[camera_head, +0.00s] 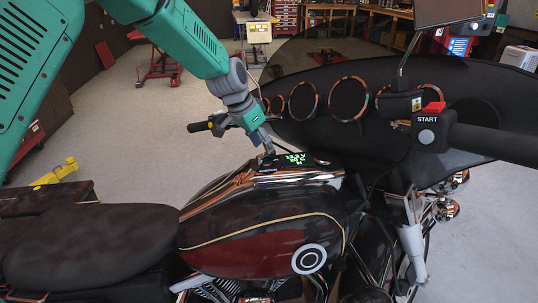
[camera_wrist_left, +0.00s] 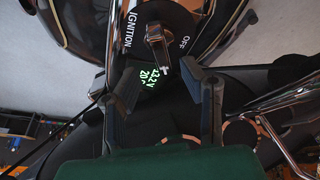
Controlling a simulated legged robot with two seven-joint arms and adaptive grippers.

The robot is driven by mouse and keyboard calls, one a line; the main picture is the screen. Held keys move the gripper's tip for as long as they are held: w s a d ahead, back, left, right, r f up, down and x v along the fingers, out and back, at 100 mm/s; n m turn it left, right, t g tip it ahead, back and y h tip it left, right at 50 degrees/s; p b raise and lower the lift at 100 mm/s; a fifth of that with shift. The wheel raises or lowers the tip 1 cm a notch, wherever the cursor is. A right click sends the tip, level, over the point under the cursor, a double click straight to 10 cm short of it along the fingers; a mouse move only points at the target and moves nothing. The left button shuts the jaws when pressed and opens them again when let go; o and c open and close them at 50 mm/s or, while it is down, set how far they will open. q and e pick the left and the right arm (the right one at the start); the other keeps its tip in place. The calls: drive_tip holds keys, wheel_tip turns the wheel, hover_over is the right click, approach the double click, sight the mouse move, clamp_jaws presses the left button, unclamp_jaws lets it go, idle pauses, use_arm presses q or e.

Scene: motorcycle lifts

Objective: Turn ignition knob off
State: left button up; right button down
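The ignition knob (camera_wrist_left: 156,42) sits on a dark round plate in the left wrist view. The word IGNITION is printed to its left and OFF to its right. The knob's bar runs toward my gripper, with a pale mark near its lower end. My left gripper (camera_wrist_left: 168,70) is open, its two fingertips apart on either side of the knob's lower end; I cannot tell if they touch it. In the head view my left gripper (camera_head: 267,150) points down at the tank-top console, and the knob is hidden there. My right gripper is not in view.
A green-lit display (camera_head: 293,159) lies on the console beside the gripper. The motorcycle tank (camera_head: 250,235), seat (camera_head: 95,245) and fairing with round gauges (camera_head: 349,99) surround it. A handlebar START button (camera_head: 426,136) with a red switch stands at right. Floor is open at left.

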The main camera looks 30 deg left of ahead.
sight(265, 153)
use_arm(q)
drive_tip(key=x, duration=0.3)
drive_tip(key=shift+s+a+f, duration=0.2)
drive_tip(key=shift+a+f, duration=0.05)
drive_tip(key=shift+f, duration=0.05)
drive_tip(key=shift+w+f, duration=0.3)
drive_tip(key=shift+f, duration=0.3)
drive_tip(key=shift+d+r, duration=0.1)
drive_tip(key=shift+d, duration=0.1)
clamp_jaws()
